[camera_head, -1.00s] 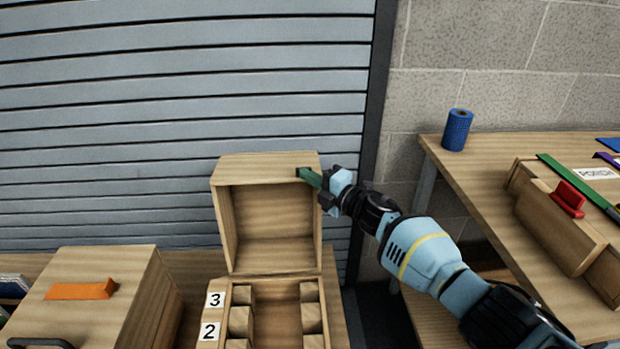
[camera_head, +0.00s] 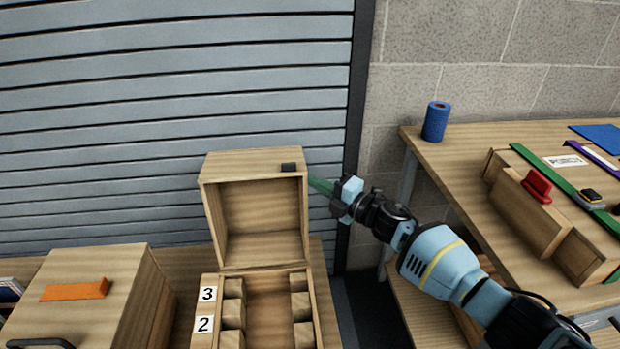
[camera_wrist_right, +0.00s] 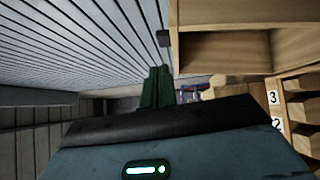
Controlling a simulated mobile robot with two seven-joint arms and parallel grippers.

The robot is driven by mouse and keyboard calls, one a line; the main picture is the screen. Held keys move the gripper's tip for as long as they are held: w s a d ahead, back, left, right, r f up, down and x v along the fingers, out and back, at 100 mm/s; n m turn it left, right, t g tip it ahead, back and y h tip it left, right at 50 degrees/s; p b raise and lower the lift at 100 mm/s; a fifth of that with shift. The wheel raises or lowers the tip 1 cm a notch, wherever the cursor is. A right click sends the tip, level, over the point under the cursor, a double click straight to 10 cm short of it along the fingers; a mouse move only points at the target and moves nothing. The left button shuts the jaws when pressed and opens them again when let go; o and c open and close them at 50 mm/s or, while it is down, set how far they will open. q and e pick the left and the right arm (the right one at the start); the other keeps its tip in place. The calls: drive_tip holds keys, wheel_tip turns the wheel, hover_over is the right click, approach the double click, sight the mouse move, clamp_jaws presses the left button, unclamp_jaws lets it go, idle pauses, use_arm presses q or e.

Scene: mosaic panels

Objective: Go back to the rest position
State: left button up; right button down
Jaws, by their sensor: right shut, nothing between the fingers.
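My right gripper (camera_head: 320,187) has green fingers that are shut with nothing between them. It is just to the right of the raised lid (camera_head: 251,163) of the open wooden box, apart from the small dark knob (camera_head: 288,167) on the lid's edge. In the right wrist view the shut green fingers (camera_wrist_right: 157,88) point away over empty space, with the dark knob (camera_wrist_right: 163,38) beyond them. My left gripper is not in view.
The box body (camera_head: 265,290) holds wooden blocks beside number labels 3 and 2. At the right is a workbench (camera_head: 465,150) with a blue roll (camera_head: 435,121) and a wooden box with a red handle (camera_head: 537,186).

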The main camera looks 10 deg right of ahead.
drive_tip(key=shift+s+d, duration=0.1)
